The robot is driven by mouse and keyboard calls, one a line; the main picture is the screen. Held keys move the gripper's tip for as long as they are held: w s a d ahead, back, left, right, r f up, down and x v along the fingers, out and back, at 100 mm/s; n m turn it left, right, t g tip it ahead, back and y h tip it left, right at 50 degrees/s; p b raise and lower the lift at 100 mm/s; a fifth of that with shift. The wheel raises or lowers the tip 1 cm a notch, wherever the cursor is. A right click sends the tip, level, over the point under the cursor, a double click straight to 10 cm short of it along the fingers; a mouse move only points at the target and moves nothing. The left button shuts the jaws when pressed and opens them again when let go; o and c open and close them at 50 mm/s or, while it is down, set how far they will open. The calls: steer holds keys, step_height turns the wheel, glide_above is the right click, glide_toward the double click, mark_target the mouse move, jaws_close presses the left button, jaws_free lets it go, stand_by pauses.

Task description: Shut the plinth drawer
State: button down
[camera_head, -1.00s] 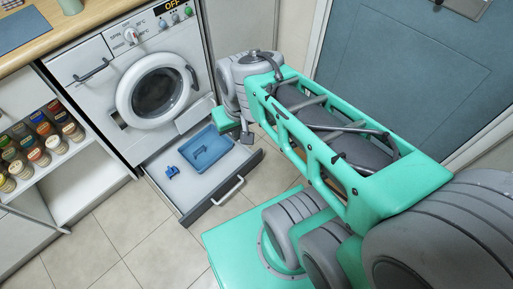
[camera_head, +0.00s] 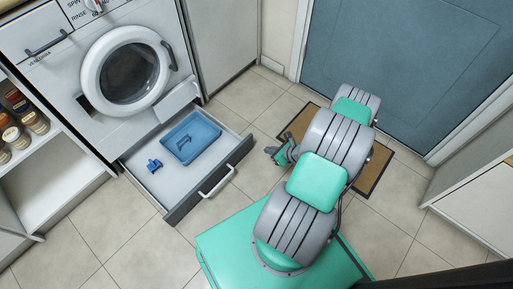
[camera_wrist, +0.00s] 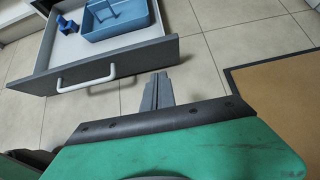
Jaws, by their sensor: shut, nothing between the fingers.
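The plinth drawer (camera_head: 181,203) stands pulled out under the washing machine (camera_head: 127,72). Its dark front carries a pale bar handle (camera_head: 217,182). Inside lie a blue tray (camera_head: 191,137) and a small blue object (camera_head: 154,165). My gripper (camera_head: 276,153) is low over the floor, to the right of the drawer front and apart from it. In the wrist view the drawer front (camera_wrist: 130,64) and handle (camera_wrist: 87,78) are ahead and to the left of my gripper (camera_wrist: 158,78). The fingers are shut and empty.
A brown doormat (camera_head: 372,177) lies by the blue door (camera_head: 410,65), partly under my arm. Shelves with spice jars (camera_head: 22,125) are at the left. A white cabinet (camera_head: 470,210) stands at the right. Tiled floor (camera_head: 95,235) is clear in front of the drawer.

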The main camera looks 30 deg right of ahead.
steer(key=b, duration=0.4)
glide_toward(246, 143)
step_height(246, 143, down, 4)
steer(key=w, duration=0.1)
steer(key=w+a+b, duration=0.1)
steer(key=w, duration=0.1)
steer(key=shift+w+a+r, duration=0.1)
steer(key=shift+w+a, duration=0.1)
steer(key=shift+w, duration=0.05)
steer(key=shift+w+r, duration=0.1)
steer(key=shift+w, duration=0.25)
